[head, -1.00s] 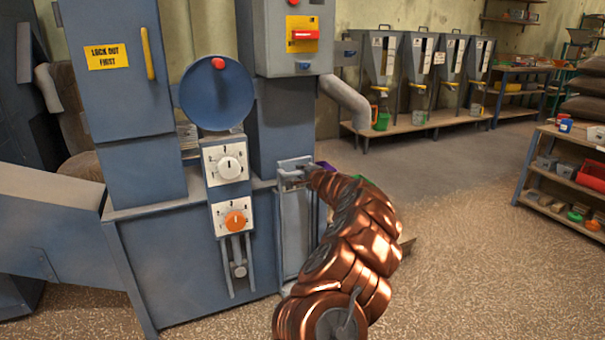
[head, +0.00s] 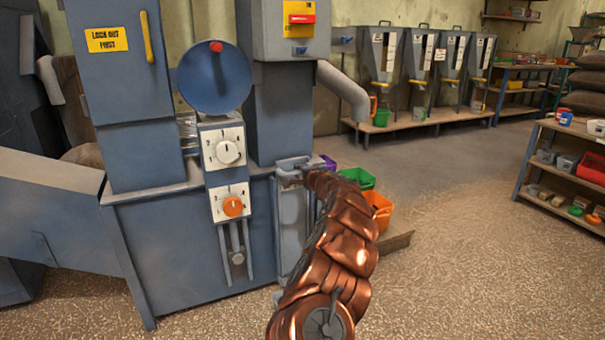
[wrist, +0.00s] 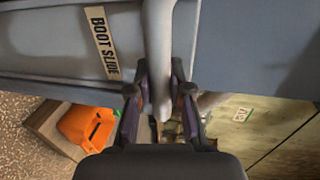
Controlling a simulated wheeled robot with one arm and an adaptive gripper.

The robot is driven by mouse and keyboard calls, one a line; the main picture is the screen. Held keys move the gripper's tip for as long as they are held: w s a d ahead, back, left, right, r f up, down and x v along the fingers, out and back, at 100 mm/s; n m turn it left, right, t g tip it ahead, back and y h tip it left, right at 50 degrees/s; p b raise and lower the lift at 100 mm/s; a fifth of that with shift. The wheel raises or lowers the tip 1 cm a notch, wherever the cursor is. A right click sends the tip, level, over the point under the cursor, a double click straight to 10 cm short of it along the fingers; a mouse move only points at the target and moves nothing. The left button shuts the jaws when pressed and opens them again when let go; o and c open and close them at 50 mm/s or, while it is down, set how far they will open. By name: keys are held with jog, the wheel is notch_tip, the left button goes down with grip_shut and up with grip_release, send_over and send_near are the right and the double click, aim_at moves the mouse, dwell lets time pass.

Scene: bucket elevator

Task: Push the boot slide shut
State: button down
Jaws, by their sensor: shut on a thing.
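The boot slide (head: 291,230) is a pale grey upright panel on the right side of the blue boot housing in the head view. Its "BOOT SLIDE" label (wrist: 104,42) shows in the wrist view. A grey bar handle (wrist: 158,45) runs down between the fingers there. My gripper (wrist: 160,98) is shut on this handle, one dark purple finger on each side. In the head view my copper arm reaches to the top of the slide and hides the grip and part of the panel. How far the slide is open cannot be told.
A green bin (head: 357,177) and an orange bin (head: 379,207) stand on a low wooden platform (head: 397,240) just right of my arm. Shelves (head: 570,175) stand far right. The floor between is clear.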

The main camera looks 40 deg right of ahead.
jog(key=shift+s+d+f, duration=0.1)
jog(key=shift+f, duration=0.3)
jog(key=c, duration=1.3)
grip_release()
jog(key=shift+o, duration=1.2)
jog(key=shift+r, duration=0.15)
jog(key=v, duration=1.2)
